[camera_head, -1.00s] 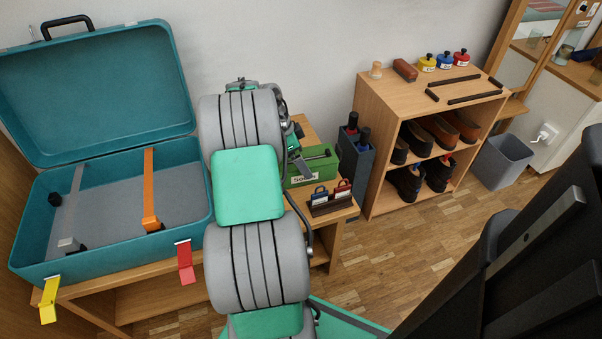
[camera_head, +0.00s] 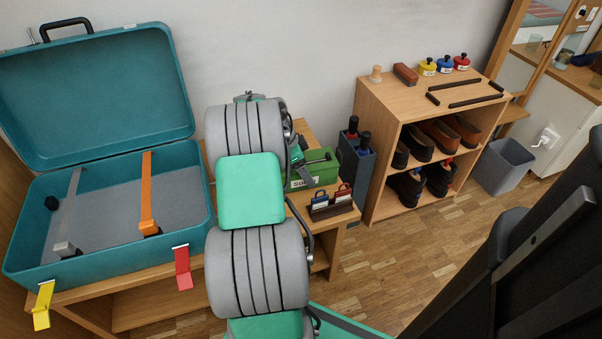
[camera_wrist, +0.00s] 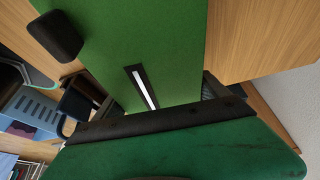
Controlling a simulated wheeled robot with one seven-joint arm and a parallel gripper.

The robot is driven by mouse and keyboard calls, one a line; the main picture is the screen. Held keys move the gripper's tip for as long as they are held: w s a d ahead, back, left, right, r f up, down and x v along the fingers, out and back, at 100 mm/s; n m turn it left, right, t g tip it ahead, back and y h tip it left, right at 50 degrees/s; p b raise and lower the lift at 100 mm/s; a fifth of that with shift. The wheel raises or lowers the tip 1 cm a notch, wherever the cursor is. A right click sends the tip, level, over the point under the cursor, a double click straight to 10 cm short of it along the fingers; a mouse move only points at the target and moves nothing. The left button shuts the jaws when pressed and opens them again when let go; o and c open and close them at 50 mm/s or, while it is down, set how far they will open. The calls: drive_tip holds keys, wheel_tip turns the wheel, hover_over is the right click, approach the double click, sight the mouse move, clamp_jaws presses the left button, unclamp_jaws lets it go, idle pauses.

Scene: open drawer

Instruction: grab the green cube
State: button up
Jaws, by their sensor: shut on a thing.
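A green box (camera_head: 319,173) with a partly covered white label and a dark rod on top sits on the wooden bench, beyond my arm in the head view. It is the green block-like thing here; no separate green cube shows. In the head view my arm covers most of the gripper.
An open teal suitcase (camera_head: 110,279) lies left of my arm.

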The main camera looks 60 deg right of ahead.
drive_tip(key=c, duration=0.5)
drive_tip(key=shift+r, duration=0.1)
